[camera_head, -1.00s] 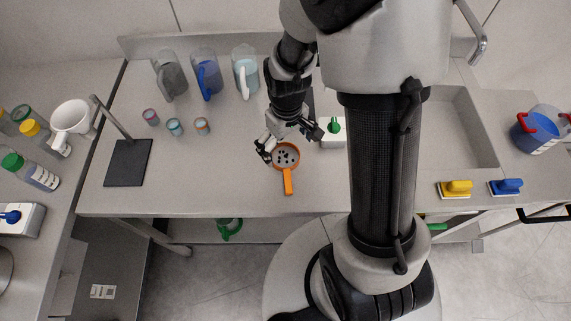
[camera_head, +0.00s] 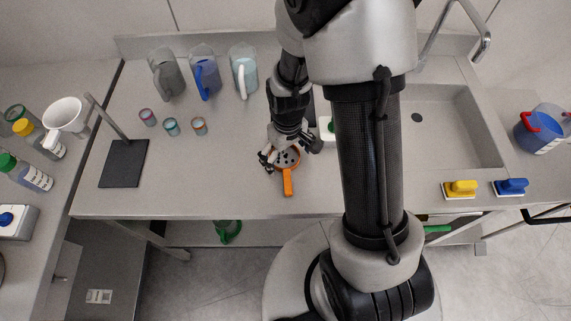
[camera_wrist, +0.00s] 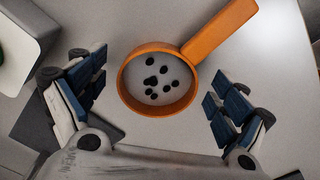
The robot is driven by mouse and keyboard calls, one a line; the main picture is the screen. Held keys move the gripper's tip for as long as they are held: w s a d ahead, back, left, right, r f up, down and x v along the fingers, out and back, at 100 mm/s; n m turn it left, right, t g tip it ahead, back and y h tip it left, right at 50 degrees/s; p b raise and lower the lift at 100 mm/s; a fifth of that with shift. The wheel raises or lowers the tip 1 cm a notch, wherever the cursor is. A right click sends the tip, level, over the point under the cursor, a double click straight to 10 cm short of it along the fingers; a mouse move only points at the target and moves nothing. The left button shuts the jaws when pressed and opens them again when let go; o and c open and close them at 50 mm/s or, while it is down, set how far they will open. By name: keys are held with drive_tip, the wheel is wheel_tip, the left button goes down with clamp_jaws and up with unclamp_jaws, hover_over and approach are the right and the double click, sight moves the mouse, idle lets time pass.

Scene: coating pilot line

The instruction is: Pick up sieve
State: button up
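The sieve (camera_head: 288,181) is orange, with a round rim and a straight handle, and lies on the grey bench top. In the head view its handle points toward the front edge, and my gripper partly covers its bowl. In the wrist view the sieve (camera_wrist: 121,82) shows whole, with several dark spots inside its round bowl and its handle toward the upper right. My gripper (camera_head: 290,155) is just above and behind the bowl. In the wrist view my gripper (camera_wrist: 158,100) is open, with one finger on each side of the bowl and gaps between them.
A white device with a green knob (camera_head: 328,125) stands close right of my gripper. Several jugs (camera_head: 206,78) and small cups (camera_head: 171,127) are at the left, near a dark stand (camera_head: 123,164). A sink (camera_head: 455,125) and two brushes (camera_head: 460,189) are right. Bench beside the handle is clear.

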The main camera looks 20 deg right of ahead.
drive_tip(key=c, duration=0.9)
wheel_tip(320, 180, up, 19)
drive_tip(key=p, duration=0.6)
drive_tip(key=m+b, duration=0.3)
drive_tip(key=b, duration=0.2)
approach(287, 161)
drive_tip(key=w, duration=0.1)
drive_tip(key=w+r, duration=0.1)
drive_tip(key=w, duration=0.1)
drive_tip(key=w+r, duration=0.1)
drive_tip(key=shift+w+a, duration=0.25)
drive_tip(key=shift+a, duration=0.1)
